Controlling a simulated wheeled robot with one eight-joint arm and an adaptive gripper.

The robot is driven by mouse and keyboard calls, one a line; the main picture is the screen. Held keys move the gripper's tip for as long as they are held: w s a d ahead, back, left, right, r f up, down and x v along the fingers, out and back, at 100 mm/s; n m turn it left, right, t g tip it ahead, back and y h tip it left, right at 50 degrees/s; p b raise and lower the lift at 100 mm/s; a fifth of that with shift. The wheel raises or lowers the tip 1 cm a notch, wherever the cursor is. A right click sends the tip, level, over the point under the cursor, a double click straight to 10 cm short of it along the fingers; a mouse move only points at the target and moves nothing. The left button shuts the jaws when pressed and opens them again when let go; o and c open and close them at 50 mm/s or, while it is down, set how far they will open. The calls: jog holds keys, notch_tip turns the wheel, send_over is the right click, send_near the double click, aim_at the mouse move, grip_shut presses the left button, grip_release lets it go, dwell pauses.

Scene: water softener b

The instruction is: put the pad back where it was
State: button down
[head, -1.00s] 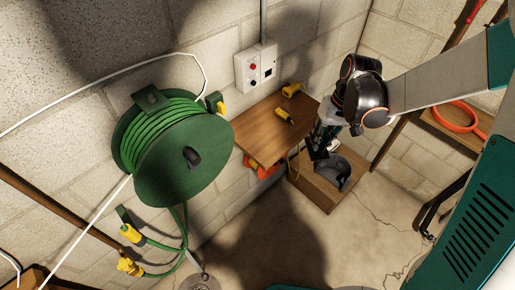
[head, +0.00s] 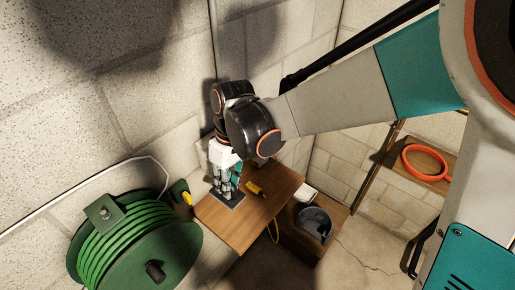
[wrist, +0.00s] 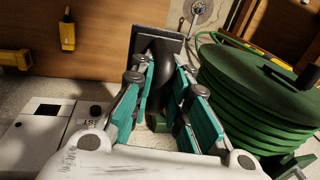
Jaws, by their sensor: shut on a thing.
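The pad is a dark grey square plate (head: 231,199) with a black curved handle (wrist: 163,68). It shows at the lower end of my gripper (head: 227,188) in the head view, over the left part of the wooden shelf (head: 246,228). In the wrist view my gripper's teal fingers (wrist: 162,85) are shut on the handle, and the plate (wrist: 165,40) is beyond them. I cannot tell whether the plate touches the shelf.
A yellow tool (head: 255,188) lies on the shelf, right of the pad. A green hose reel (head: 140,245) stands close at the left. A dark grey curved thing (head: 314,223) sits lower right on a wooden box. A white wall box (wrist: 45,125) shows in the wrist view.

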notch_tip(320, 180, down, 18)
jog(key=b, duration=1.1)
jog(key=shift+d, duration=0.1)
jog(key=shift+b, duration=0.3)
jog(key=shift+f, duration=0.2)
jog(key=c, duration=1.5)
grip_release()
jog(key=shift+c, duration=0.2)
jog(key=r+p, duration=0.1)
jog(key=r, duration=0.3)
jog(key=w+d+r+p, duration=0.1)
jog(key=r, duration=0.3)
jog(key=r+p, duration=0.1)
jog(key=r, duration=0.3)
jog(key=shift+w+d+r+p, duration=0.15)
jog(key=shift+d+p, duration=0.1)
jog(key=shift+p, duration=0.15)
